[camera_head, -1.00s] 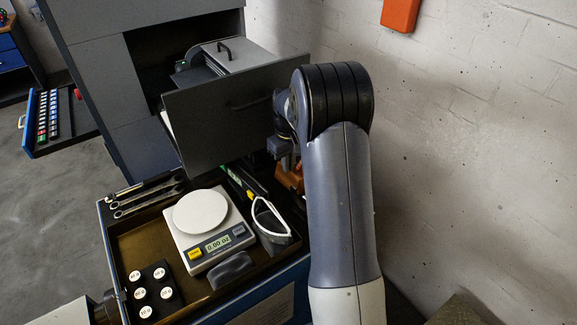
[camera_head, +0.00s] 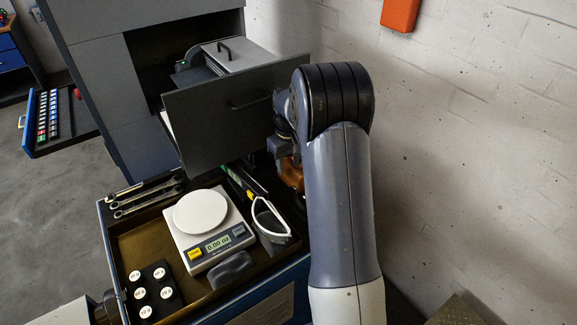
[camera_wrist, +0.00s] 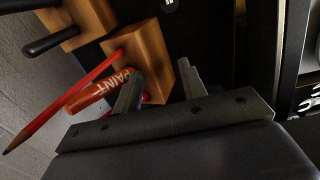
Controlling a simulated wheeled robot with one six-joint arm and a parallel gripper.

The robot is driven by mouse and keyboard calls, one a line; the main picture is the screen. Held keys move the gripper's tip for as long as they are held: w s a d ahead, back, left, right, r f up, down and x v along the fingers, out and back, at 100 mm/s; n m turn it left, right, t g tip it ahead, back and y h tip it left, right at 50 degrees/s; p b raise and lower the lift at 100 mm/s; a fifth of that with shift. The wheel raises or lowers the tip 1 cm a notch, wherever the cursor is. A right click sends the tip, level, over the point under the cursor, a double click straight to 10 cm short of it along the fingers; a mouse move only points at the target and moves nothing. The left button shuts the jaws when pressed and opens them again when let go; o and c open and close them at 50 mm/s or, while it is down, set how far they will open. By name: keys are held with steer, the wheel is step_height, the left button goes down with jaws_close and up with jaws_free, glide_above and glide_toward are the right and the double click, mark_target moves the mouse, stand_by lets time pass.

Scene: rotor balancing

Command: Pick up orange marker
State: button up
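The orange marker (camera_wrist: 92,97), lettered PAINT in white, shows in the wrist view, slanting beside a wooden block (camera_wrist: 146,57). My gripper (camera_wrist: 158,88) is open, its two dark fingers apart. The left finger overlaps the marker's right part and hides some of it; I cannot tell whether they touch. Most of the marker lies left of that finger. A thin red pencil (camera_wrist: 82,88) crosses close by the marker. In the head view my gripper is mostly hidden behind my arm, near an orange-brown block (camera_head: 291,174); the marker cannot be made out there.
A second wooden block with a black handle (camera_wrist: 62,38) stands at upper left in the wrist view. A grey drawer front (camera_head: 225,115) rises behind.

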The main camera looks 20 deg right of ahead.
steer(key=s+d+r+n+t+y+b, duration=0.1)
steer(key=s+d+r+n+b, duration=0.1)
steer(key=r+n, duration=0.65)
steer(key=s+d+r+n+t+b, duration=0.2)
steer(key=r+n, duration=0.3)
steer(key=n, duration=0.6)
steer(key=shift+n, duration=0.25)
steer(key=shift+p+x, duration=1.65)
steer(key=shift+x, duration=3.9)
steer(key=shift+s+a, duration=0.1)
steer(key=shift+s, duration=0.05)
